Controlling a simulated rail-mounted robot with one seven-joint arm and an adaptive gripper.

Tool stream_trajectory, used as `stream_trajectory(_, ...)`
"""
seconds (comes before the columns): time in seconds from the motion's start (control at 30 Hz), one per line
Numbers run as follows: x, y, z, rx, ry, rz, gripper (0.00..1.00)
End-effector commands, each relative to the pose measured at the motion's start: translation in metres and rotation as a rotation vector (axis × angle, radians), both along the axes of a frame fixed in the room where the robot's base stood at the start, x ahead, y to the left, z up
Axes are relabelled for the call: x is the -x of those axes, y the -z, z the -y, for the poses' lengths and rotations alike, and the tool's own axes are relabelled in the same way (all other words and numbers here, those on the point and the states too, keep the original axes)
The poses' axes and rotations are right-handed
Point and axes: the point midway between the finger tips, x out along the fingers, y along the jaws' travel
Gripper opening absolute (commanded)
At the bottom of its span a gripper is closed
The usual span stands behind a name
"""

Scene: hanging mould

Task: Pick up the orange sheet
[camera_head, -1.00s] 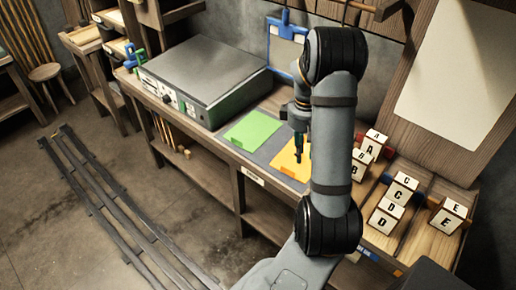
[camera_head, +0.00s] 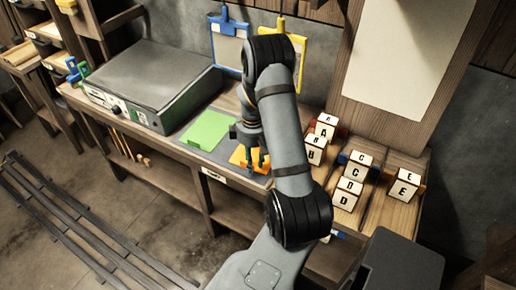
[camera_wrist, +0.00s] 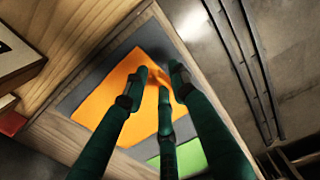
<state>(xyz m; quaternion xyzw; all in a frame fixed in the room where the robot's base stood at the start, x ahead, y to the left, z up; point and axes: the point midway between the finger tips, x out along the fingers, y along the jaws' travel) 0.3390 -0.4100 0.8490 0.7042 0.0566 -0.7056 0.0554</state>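The orange sheet (camera_head: 242,157) lies on the grey mat (camera_head: 225,151) on the workbench, to the right of the green sheet (camera_head: 207,131). My gripper (camera_head: 258,158) points down at the orange sheet and covers part of it. In the wrist view the orange sheet (camera_wrist: 112,92) spreads under my three dark green fingers (camera_wrist: 160,80). The fingertips are spread apart with orange between them, at or just above the sheet near one edge. I cannot tell whether they touch it. Part of the green sheet (camera_wrist: 190,157) shows at the bottom.
A grey metal box (camera_head: 150,80) stands left on the bench. Lettered blocks (camera_head: 347,193) stand in wooden slots to the right. Blue-framed (camera_head: 228,45) and yellow-framed (camera_head: 296,50) clipboards hang on the wall behind. Dark rails (camera_head: 80,225) run along the floor at left.

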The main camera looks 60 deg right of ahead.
Motion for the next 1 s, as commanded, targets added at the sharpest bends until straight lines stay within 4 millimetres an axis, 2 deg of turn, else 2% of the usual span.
stream_trajectory(0.1,0.0004,0.0078,0.0002,0.000,0.001,0.000,0.26)
stream_trajectory(0.33,0.0001,0.0088,0.0009,0.001,0.001,0.001,0.25)
stream_trajectory(0.77,0.0001,0.0086,0.0009,0.001,0.001,0.001,0.00)
stream_trajectory(1.0,0.0001,0.0085,0.0009,0.001,0.001,0.001,0.00)
